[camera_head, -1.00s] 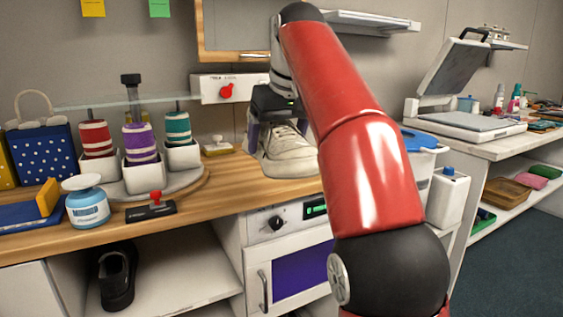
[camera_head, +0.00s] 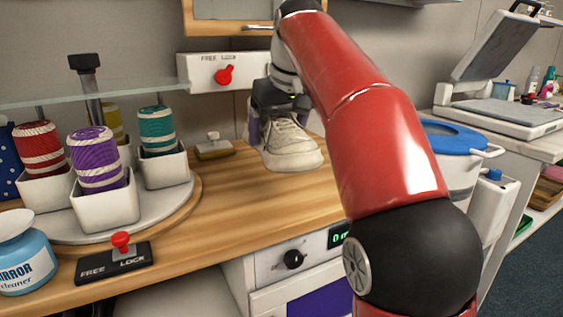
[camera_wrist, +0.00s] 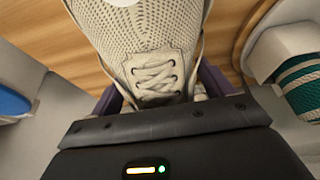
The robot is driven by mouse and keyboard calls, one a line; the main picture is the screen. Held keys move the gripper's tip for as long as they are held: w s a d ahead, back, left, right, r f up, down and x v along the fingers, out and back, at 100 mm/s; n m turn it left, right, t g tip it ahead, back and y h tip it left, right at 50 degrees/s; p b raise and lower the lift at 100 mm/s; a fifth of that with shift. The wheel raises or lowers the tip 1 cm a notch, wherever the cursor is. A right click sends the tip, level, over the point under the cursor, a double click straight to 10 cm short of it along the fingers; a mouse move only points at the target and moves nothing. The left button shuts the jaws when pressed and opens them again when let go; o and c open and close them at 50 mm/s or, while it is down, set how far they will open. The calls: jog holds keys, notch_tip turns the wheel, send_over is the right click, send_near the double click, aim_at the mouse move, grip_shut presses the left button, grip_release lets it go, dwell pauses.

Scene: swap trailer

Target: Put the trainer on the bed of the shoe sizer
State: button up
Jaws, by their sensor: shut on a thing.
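The trainer (camera_head: 291,147) is a cream-white laced shoe with its toe towards me, over the wooden worktop near the back wall. My gripper (camera_head: 279,118) is shut on it from above, its purple fingers either side of the shoe. In the wrist view, the trainer's laces and mesh toe (camera_wrist: 155,40) fill the middle, between the fingers of my gripper (camera_wrist: 160,92). Whether the sole touches the worktop or hangs just above it, I cannot tell. I cannot make out the shoe sizer for certain in either view.
Left of the trainer are a small brush-like block (camera_head: 213,147) and a turntable (camera_head: 150,215) with thread spools in white cups. A free/lock switch (camera_head: 113,262) is in front. Right are a blue-lidded bucket (camera_head: 452,137) and an open flatbed press (camera_head: 508,113). Worktop in front is clear.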

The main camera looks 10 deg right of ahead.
notch_tip(320, 180, down, 7)
jog(key=shift+r+b, duration=0.2)
jog(key=shift+b, duration=0.7)
jog(key=o, duration=1.1)
jog(key=shift+f, duration=0.1)
